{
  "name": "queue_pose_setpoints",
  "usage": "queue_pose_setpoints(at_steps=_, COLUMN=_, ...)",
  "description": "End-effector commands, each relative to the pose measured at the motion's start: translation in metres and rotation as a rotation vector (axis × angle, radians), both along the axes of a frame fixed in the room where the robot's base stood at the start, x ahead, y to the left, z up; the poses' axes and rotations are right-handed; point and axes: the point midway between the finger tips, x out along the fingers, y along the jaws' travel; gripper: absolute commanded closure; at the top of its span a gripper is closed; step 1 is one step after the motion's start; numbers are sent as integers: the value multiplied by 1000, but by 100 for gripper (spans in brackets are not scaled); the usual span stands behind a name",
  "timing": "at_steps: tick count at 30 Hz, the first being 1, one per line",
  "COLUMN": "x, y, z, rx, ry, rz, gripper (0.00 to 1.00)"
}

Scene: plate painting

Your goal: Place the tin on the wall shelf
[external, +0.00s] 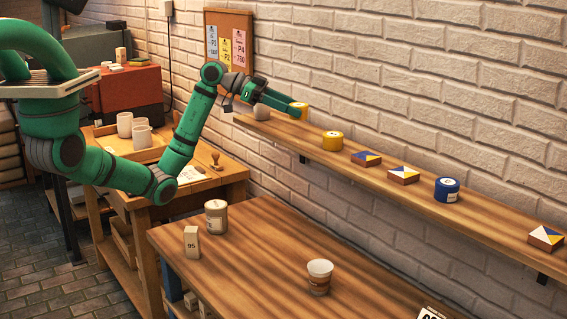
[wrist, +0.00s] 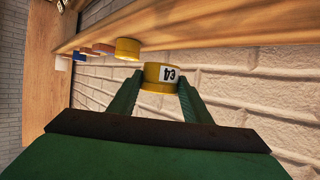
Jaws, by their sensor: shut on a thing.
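My gripper (external: 292,103) is shut on a yellow tin (external: 300,110) near the brick wall, by the far end of the wall shelf (external: 400,203). In the wrist view, which shows the scene upside down, the tin (wrist: 158,73) sits between both fingertips (wrist: 160,83). Its white label appears inverted. A narrow gap shows there between the tin and the shelf (wrist: 210,30), so it seems to hover just above the board. Another yellow tin (external: 332,141) stands on the shelf, to the right of the held one; it also shows in the wrist view (wrist: 127,48).
Two patterned boxes (external: 366,159) (external: 403,175), a blue tin (external: 447,190) and another box (external: 545,238) stand farther right along the shelf. The table below holds a canister (external: 216,218), block (external: 192,243) and cup (external: 319,278).

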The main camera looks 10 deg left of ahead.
Motion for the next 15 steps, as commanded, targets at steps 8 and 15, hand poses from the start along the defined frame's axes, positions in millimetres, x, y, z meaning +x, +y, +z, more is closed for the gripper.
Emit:
queue_pose_setpoints(at_steps=8, x=10, y=-11, z=-17, rx=-1, ry=0, rz=-1, gripper=81)
queue_pose_setpoints(at_steps=15, x=15, y=-15, z=-46, rx=1, ry=2, rz=0, gripper=81)
